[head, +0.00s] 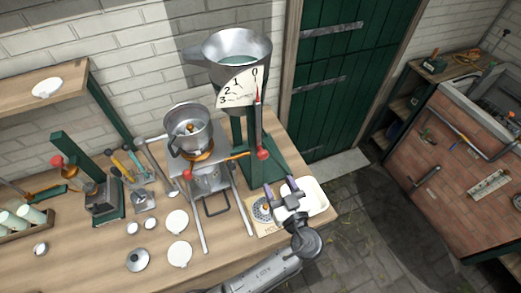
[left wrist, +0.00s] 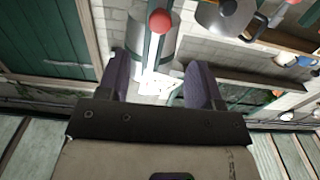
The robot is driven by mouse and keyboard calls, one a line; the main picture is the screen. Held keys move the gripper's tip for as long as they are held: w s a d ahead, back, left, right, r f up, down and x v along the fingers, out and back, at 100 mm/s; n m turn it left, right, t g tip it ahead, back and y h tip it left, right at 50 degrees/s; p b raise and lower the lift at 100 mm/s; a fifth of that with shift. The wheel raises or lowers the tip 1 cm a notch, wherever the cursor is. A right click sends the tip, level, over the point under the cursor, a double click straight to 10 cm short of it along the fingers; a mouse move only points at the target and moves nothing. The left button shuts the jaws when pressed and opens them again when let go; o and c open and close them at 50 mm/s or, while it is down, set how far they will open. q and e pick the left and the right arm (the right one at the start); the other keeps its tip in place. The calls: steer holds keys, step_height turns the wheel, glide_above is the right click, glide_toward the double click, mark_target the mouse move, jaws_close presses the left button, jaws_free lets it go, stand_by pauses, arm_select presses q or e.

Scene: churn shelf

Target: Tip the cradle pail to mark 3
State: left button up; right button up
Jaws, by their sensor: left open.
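The cradle pail (head: 228,47) is a wide grey metal pail on a green stand, its mouth facing up, with something greenish inside. A white dial (head: 236,90) marked 0 to 3 is in front of it, with a red pointer near 0. A lever with a red ball (head: 263,154) hangs below the dial. My left gripper (head: 281,185) is open and empty, below and right of the ball, apart from it. In the left wrist view, the red ball (left wrist: 160,21) shows ahead of and above the spread fingers (left wrist: 160,72). My right gripper is out of view.
A white tray (head: 318,194) and a round-marked card (head: 261,215) lie by my left gripper at the bench's right end. A metal pot (head: 187,130) stands on a frame left of the lever. White discs (head: 179,253) lie on the bench. Floor is clear to the right.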

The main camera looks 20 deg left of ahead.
mark_target(264, 158)
arm_select(q)
steer(key=p+x, duration=0.3)
steer(key=x, duration=0.9)
steer(key=shift+w+a, duration=0.4)
steer(key=shift+c, duration=0.3)
jaws_close()
